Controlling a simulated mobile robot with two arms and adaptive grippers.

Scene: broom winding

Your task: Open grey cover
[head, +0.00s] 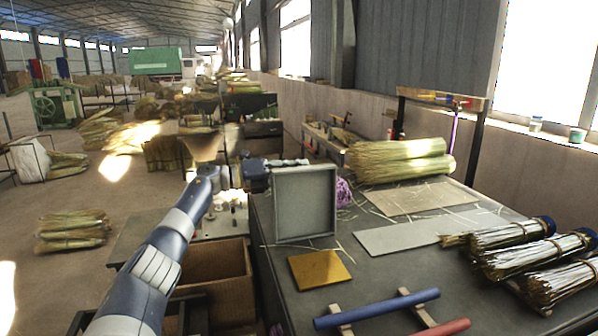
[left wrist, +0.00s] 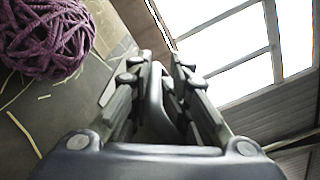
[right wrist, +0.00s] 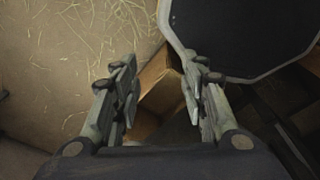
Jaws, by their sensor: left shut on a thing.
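The grey cover (head: 305,204) is a shallow rectangular panel with a raised rim, standing upright at the left side of the dark worktop (head: 385,270). My left gripper (head: 298,162) is at its top edge. In the left wrist view the left gripper (left wrist: 158,72) is shut on a grey rim (left wrist: 153,105) of the cover. What holds the cover's lower edge cannot be made out. My right gripper (right wrist: 160,80) is open and empty in the right wrist view, above the floor; it is not seen in the head view.
A yellow plate (head: 320,270) lies in front of the cover. A purple twine ball (head: 343,192) sits behind it. A blue tube (head: 376,309) and a red tube (head: 445,328) lie at the front. Straw bundles (head: 510,233) lie at the right. A cardboard box (head: 215,272) stands left of the worktop.

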